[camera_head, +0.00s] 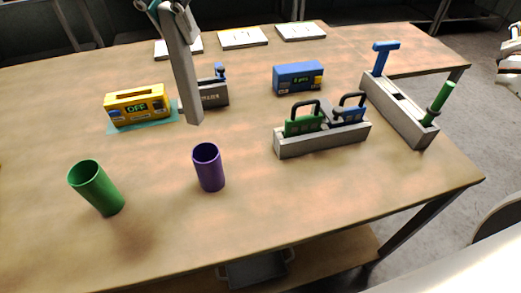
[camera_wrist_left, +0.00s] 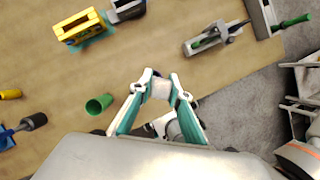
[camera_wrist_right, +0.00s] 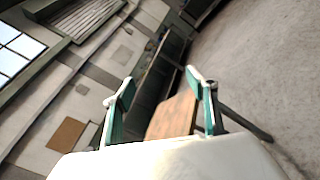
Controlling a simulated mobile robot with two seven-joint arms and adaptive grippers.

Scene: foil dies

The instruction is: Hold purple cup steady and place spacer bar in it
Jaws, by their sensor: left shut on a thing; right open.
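The purple cup (camera_head: 208,168) stands upright and empty-looking on the table in the head view. My left gripper (camera_head: 172,6) is shut on the grey spacer bar (camera_head: 183,75), which hangs down, slightly tilted, above and behind the purple cup, apart from it.
A green cup (camera_head: 97,188) stands left of the purple cup. A yellow device (camera_head: 136,105) and a blue box (camera_head: 298,78) stand farther back. Grey holders (camera_head: 322,139) with green and blue handled pieces are at right. The front table area is clear.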

